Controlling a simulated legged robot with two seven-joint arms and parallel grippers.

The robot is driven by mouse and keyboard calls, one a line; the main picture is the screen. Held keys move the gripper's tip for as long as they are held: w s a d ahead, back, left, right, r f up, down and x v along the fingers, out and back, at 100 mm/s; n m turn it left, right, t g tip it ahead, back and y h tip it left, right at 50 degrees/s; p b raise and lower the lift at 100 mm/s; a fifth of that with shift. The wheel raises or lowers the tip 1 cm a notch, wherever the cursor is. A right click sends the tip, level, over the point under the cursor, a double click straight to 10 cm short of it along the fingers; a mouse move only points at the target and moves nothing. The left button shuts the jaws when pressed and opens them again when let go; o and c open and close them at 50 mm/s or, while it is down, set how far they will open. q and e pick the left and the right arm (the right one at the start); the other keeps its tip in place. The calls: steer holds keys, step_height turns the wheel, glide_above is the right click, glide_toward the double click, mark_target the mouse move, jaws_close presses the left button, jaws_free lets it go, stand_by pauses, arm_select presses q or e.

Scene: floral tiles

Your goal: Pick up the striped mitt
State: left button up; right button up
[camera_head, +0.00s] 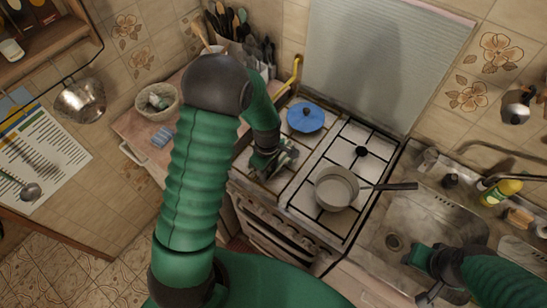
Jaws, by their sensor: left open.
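I cannot make out the striped mitt for certain. A small blue item with faint stripes (162,138) lies on the counter at the left, but I cannot tell whether it is the mitt. My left gripper (272,163) is open over the left front of the stove, in front of the blue lid. Its arm hides part of the counter and the stove's left edge. I see nothing clearly held in it. My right gripper (424,276) is at the lower right, over the front of the sink; its jaws are unclear.
A blue-lidded pot (306,116) and a grey saucepan (337,188) with its handle to the right stand on the stove (300,190). A basket (157,100) and utensil holders are on the counter. The sink (440,222) has bottles behind it.

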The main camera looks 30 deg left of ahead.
arm_select(q)
steer(key=shift+a+f, duration=0.1)
steer(key=shift+a, duration=0.2)
steer(key=shift+c, duration=0.8)
steer(key=shift+a, duration=0.1)
steer(key=shift+c, duration=1)
steer(key=shift+s+d, duration=0.1)
steer(key=shift+d, duration=0.1)
steer(key=c, duration=0.5)
steer(key=shift+d, duration=0.4)
jaws_close()
steer(key=shift+a, duration=0.4)
steer(key=shift+d, duration=0.15)
